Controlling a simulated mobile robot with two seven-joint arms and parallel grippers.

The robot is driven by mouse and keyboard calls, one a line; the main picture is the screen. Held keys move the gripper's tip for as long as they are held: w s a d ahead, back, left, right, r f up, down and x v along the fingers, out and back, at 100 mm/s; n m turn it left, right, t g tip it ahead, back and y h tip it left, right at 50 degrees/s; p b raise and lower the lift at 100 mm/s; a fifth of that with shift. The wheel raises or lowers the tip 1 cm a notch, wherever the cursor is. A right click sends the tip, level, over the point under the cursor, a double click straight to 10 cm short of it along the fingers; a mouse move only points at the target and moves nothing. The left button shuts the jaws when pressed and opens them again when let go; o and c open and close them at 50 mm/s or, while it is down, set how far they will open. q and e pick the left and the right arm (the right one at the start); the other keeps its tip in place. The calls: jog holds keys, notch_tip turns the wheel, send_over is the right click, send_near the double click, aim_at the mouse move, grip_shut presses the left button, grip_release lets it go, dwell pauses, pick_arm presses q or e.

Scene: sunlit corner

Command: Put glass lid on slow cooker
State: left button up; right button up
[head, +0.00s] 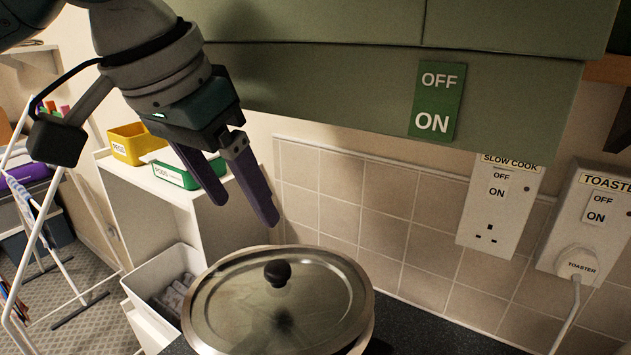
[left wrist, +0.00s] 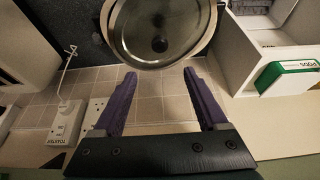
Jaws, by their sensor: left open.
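The glass lid (head: 235,307), round with a metal rim and a black knob (head: 277,273), lies flat on top of the slow cooker (head: 369,333) at the bottom centre of the head view. The cooker's body is mostly hidden under it. The lid (left wrist: 178,27) and its knob also show at the top of the left wrist view. My left gripper (head: 244,210) is open and empty, with its purple fingers above and behind the lid, apart from the knob. Its fingers also show in the left wrist view (left wrist: 159,74). My right gripper is not in view.
A green cabinet (head: 330,90) hangs close to my left gripper. Sockets labelled slow cook (head: 500,205) and toaster (head: 597,215) are on the tiled wall. A white bin (head: 160,278) and a shelf with yellow (head: 133,143) and green-white (head: 175,172) boxes stand left of the cooker.

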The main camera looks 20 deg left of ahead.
pick_arm(q)
jog(key=s+d+f+m+h, duration=0.2)
jog(key=s+d+f, duration=0.6)
jog(key=s, duration=0.2)
jog(key=s+a+f+n+g+y, duration=0.1)
jog(key=s+a+f, duration=0.3)
jog(key=s, duration=0.5)
jog(key=shift+a+n+y, duration=0.3)
jog(key=shift+a+y, duration=0.15)
jog(key=shift+y, duration=0.25)
